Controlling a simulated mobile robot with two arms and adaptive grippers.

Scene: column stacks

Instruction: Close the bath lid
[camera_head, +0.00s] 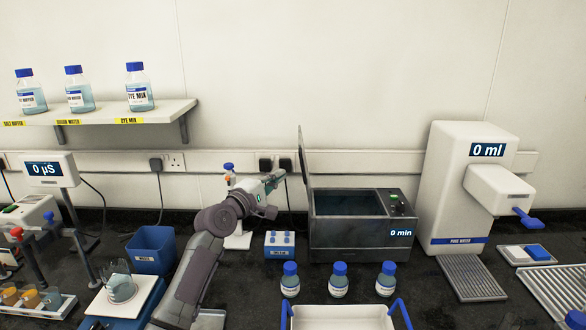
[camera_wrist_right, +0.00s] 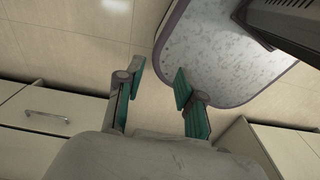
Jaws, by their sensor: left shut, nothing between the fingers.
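The bath (camera_head: 360,246) is a dark grey box with an open top and a "0 min" display, standing on the bench right of centre. Its lid (camera_head: 303,157) stands up, nearly upright, at the left edge of the bath and is seen almost edge-on. My left gripper (camera_head: 276,180) is shut and empty. It is in the air just left of the lid, and I cannot tell whether it touches it. My right gripper (camera_wrist_right: 160,76) is open and empty in the right wrist view, above the floor, away from the bath.
Several blue-capped bottles (camera_head: 339,280) and a white tray (camera_head: 340,318) stand before the bath. A small blue block (camera_head: 279,246) sits left of it. A white water dispenser (camera_head: 458,190) stands to the right. A blue bin (camera_head: 152,250) is left of my arm.

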